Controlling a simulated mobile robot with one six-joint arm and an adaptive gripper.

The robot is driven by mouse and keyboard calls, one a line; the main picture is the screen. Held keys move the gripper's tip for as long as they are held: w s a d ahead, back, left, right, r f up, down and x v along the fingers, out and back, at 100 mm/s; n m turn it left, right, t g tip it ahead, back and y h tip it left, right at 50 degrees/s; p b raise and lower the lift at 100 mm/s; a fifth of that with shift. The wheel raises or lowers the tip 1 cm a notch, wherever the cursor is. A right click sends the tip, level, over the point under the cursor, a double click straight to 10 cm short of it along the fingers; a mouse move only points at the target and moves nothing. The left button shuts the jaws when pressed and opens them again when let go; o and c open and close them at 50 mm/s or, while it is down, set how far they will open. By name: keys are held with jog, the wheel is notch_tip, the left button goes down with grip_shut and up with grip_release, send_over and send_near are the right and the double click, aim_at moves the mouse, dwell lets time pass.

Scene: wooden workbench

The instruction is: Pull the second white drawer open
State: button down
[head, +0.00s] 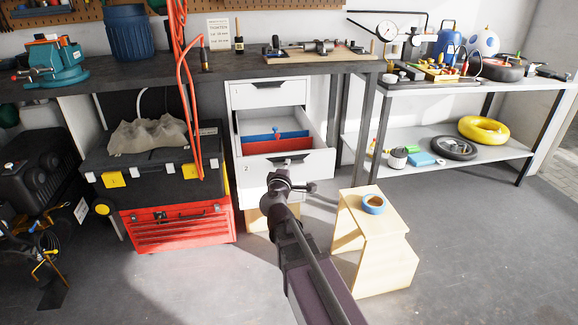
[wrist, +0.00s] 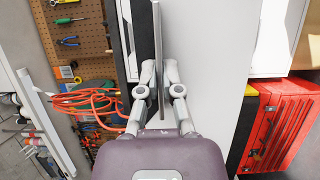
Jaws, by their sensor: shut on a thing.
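The white drawer cabinet (head: 233,120) stands under the workbench in the head view. Its top drawer (head: 270,93) is shut. The second white drawer (head: 262,169) stands out from the cabinet, with its inside showing and a small "2" on its front. Red and blue dividers or items (head: 278,141) show inside it. My gripper (head: 284,181) is at this drawer's front. In the wrist view, my gripper (wrist: 160,82) is shut with its fingers on both sides of a thin grey edge of the drawer front. Whether this is the handle or the panel's rim, I cannot tell.
A wooden step stool (head: 372,240) with a blue tape roll (head: 373,203) stands right of my arm. A red toolbox (head: 180,229) under a black case (head: 150,182) stands left of the cabinet. The floor (head: 190,285) in front is mostly clear.

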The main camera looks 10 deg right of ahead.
jog(key=shift+a, duration=0.1)
jog(key=c, duration=0.8)
grip_release()
jog(key=shift+v, duration=3.7)
